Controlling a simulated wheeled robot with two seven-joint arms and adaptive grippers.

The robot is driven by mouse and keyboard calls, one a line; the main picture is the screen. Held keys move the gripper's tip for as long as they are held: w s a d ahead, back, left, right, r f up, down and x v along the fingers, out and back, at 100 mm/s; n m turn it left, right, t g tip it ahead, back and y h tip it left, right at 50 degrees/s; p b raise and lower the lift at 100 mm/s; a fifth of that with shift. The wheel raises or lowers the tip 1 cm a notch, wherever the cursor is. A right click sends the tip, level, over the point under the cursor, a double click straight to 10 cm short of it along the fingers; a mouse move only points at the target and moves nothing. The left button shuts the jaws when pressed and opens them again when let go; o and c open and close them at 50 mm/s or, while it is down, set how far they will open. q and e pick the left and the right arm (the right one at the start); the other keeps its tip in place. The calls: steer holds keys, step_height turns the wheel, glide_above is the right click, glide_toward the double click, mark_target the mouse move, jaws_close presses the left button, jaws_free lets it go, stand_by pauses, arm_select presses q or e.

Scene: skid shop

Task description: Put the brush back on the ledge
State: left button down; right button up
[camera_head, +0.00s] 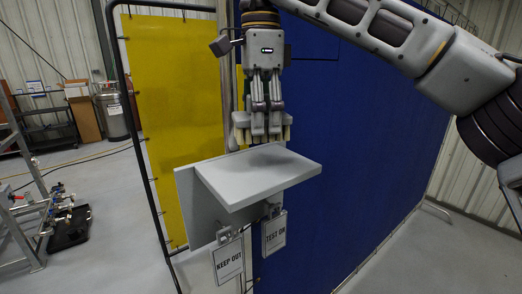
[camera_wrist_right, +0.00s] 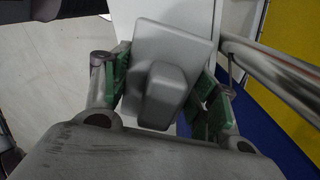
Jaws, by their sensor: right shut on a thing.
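The ledge (camera_head: 262,178) is a light grey shelf with an upright plate at its left, in the middle of the head view. My right gripper (camera_head: 262,135) points down above the ledge's far edge. In the right wrist view the gripper (camera_wrist_right: 165,90) has its green-padded fingers on either side of a grey block with a raised grip, which I take to be the brush (camera_wrist_right: 165,50). The gripper is shut on it. In the head view the brush is largely hidden by the fingers, and I cannot tell whether it touches the ledge. My left gripper is not in view.
Piping equipment (camera_head: 62,210) stands at the left. The ledge's front top is clear.

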steer(key=shift+f, duration=1.05)
steer(key=shift+f, duration=2.05)
steer(key=shift+f, duration=0.15)
steer(key=o, duration=0.9)
